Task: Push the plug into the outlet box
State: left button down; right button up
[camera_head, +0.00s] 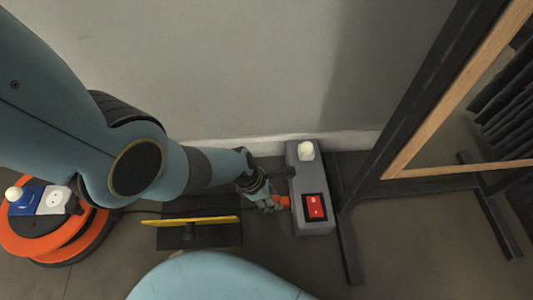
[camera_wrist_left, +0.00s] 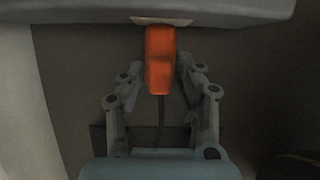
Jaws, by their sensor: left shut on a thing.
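The outlet box (camera_head: 308,165) is a long grey box on the floor near the wall, with a red switch (camera_head: 315,207) and a pale round knob (camera_head: 306,150) on top. The orange plug (camera_head: 283,202) is at its left side. In the left wrist view the plug (camera_wrist_left: 160,62) points straight at the grey box (camera_wrist_left: 225,12), its front end at a pale plate on the box face; I cannot tell how deep it sits. My left gripper (camera_head: 274,202) is shut on the plug, its fingers (camera_wrist_left: 163,78) on both sides. My right gripper is not in view.
A yellow-edged dark block (camera_head: 190,232) lies on the floor under my left arm. An orange cable reel (camera_head: 55,235) stands at the left. A dark cable (camera_wrist_left: 161,115) trails from the plug. A black-and-wood frame (camera_head: 400,120) stands close right of the box.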

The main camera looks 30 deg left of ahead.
pick_arm(q)
jog(key=shift+w+d, duration=0.15)
jog(key=shift+w, duration=0.1)
jog(key=c, duration=1.1)
grip_release()
jog(key=shift+s, duration=0.1)
jog(key=shift+v, duration=0.95)
jog(key=v, duration=1)
